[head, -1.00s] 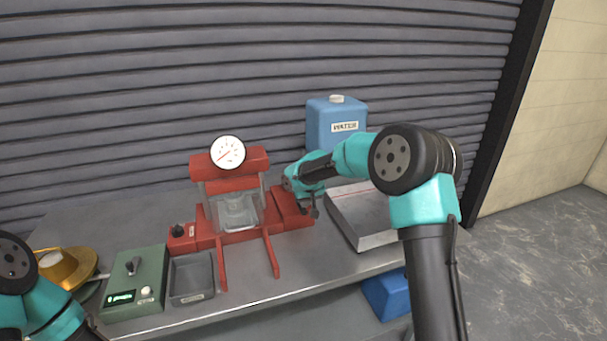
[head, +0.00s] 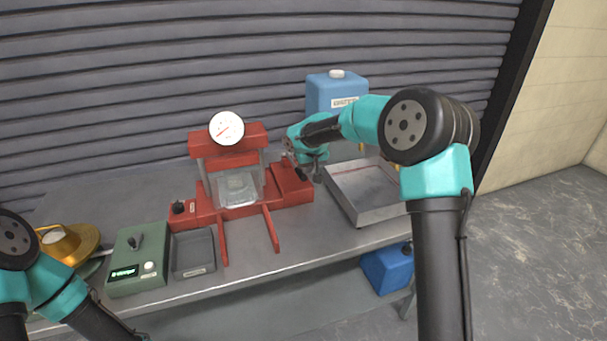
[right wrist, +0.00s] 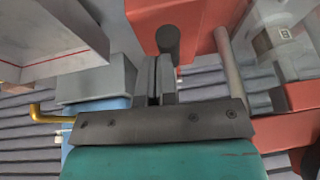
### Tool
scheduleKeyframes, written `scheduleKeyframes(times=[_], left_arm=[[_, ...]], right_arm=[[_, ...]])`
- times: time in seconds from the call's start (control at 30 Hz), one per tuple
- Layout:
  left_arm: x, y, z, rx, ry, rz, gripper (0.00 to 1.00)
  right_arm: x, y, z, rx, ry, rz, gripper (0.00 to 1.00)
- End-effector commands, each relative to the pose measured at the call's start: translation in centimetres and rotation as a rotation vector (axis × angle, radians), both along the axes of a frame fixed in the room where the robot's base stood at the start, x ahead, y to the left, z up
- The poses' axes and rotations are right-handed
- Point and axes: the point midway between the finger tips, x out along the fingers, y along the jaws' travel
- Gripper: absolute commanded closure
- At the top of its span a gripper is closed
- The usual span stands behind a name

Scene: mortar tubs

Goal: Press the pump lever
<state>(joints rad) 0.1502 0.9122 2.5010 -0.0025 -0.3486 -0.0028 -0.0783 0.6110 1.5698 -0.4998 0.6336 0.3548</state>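A red press (head: 230,160) with a round white gauge (head: 226,128) stands on the bench. Its red pump block (head: 291,184) is at its right side. In the right wrist view a dark rounded lever end (right wrist: 168,42) stands out in front of a red surface. My right gripper (right wrist: 157,75) is just below it in that view, fingers together with a thin dark line between them. I cannot tell whether they touch the lever. In the head view the right gripper (head: 302,172) is over the pump block, partly hidden by its wrist. My left arm is at the lower left, its gripper out of frame.
A blue water container (head: 335,92) stands behind my right arm. A grey metal tray (head: 366,192) is right of the pump block. A green control box (head: 137,262), a small dark tray (head: 193,254) and a gold dish (head: 72,246) are at the left.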

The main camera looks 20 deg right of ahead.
Motion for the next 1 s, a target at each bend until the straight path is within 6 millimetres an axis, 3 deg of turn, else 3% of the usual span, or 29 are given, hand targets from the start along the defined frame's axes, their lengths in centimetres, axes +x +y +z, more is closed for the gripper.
scheduleKeyframes(times=[0.3, 0.5, 1.0], left_arm=[[0.0, 0.0, 0.0, 0.000, 0.000, 0.000, 0.57], [0.0, 0.0, 0.0, 0.000, 0.000, 0.000, 0.57], [0.0, 0.0, 0.0, 0.000, 0.000, 0.000, 0.57]], right_arm=[[-3.5, -0.3, 5.2, 0.001, -0.003, 0.001, 1.00], [-4.9, -0.6, 7.3, 0.000, -0.003, 0.001, 1.00], [-5.3, -0.6, 7.8, 0.000, -0.001, 0.001, 1.00]])
